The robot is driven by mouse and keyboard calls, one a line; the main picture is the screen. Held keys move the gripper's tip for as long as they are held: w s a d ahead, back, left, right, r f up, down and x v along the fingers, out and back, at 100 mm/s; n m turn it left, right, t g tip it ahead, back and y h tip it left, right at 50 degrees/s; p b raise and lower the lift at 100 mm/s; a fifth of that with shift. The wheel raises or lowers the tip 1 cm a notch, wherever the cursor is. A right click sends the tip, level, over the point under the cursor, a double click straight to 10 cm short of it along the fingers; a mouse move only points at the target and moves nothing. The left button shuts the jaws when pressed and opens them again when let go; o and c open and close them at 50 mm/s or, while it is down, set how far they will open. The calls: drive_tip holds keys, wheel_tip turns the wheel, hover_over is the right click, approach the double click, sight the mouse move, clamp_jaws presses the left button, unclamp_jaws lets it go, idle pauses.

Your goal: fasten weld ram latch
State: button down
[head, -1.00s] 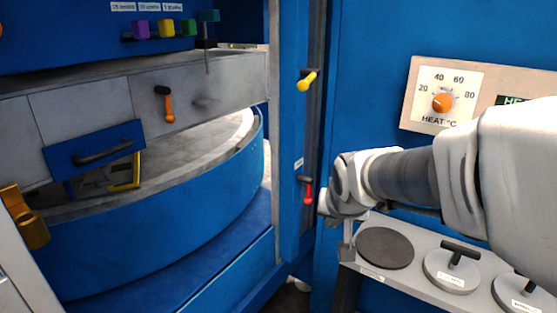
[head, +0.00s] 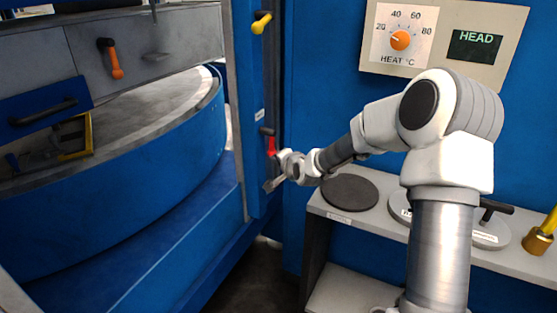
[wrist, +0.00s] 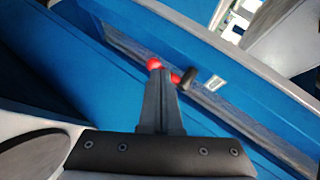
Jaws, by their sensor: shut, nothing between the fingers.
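A red-handled latch (head: 271,146) hangs from a dark pivot low on the blue door post (head: 252,100). Its handle points down. It also shows in the wrist view (wrist: 153,64), partly hidden behind my fingers, with its black pivot to the right. My gripper (head: 270,186) is shut and empty, just below the red handle in the head view. In the wrist view its closed fingertips (wrist: 161,76) overlap the handle; I cannot tell whether they touch. A yellow-handled latch (head: 261,23) sits higher on the post, and an orange-handled one (head: 116,66) on the grey panel. The small labels are unreadable.
A grey shelf (head: 330,210) with a dark round disc (head: 350,191) and grey lidded discs stands to the right, beneath my arm. A heat dial (head: 400,40) is on the blue wall behind. A large round blue drum (head: 130,190) fills the left.

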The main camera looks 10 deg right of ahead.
drive_tip(key=w+d+f+m+t+h+b, duration=0.1)
drive_tip(key=w+d+f+m+t+b, duration=0.1)
drive_tip(key=w+d+f+m, duration=0.3)
drive_tip(key=shift+w+d+f+m+t+h, duration=0.4)
drive_tip(key=shift+d+m+t, duration=0.4)
drive_tip(key=shift+m, duration=0.4)
drive_tip(key=shift+a+f, duration=0.1)
drive_tip(key=shift+a, duration=0.05)
drive_tip(key=w+a, duration=0.3)
drive_tip(key=w, duration=0.3)
drive_tip(key=shift+w+a+f, duration=0.3)
drive_tip(key=shift+w+a, duration=0.05)
drive_tip(key=shift+w, duration=0.05)
